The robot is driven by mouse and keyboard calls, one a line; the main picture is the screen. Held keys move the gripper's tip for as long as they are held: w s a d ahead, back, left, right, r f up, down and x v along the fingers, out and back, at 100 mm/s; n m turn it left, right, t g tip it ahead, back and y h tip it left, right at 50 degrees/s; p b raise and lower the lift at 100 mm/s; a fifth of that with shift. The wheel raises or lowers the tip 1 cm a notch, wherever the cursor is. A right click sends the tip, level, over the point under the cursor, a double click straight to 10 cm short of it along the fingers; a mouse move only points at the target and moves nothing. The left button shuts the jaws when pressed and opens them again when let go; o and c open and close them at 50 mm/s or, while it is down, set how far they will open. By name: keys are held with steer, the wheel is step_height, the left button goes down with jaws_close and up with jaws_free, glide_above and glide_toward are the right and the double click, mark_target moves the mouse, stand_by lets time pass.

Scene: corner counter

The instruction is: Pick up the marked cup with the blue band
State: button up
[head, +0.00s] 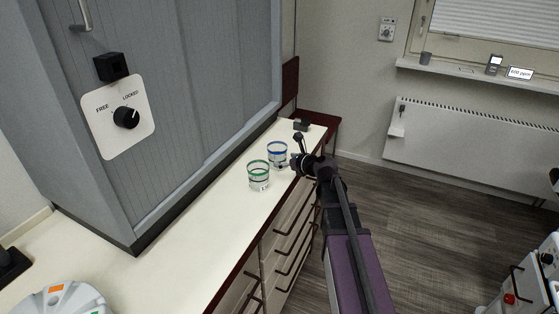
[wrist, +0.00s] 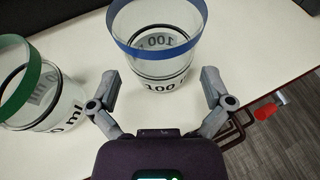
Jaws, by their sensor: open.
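The marked cup with the blue band (head: 278,154) is a clear cup standing upright on the cream counter. In the wrist view the blue-banded cup (wrist: 158,68) stands right ahead, with "100" printed on its side. My gripper (head: 296,163) is at the right of this cup in the head view. In the wrist view my gripper (wrist: 157,88) is open, with one finger to the left and one to the right of the cup's lower part. I cannot tell whether either finger touches it.
A similar cup with a green band (head: 259,177) stands close by; it shows at the left in the wrist view (wrist: 48,95). A grey cabinet (head: 190,90) rises behind the counter (head: 190,243).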

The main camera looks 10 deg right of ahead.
mark_target(283, 160)
steer(key=shift+b+x, duration=0.55)
steer(key=shift+x, duration=1.5)
steer(key=shift+s, duration=0.1)
steer(key=c, duration=0.8)
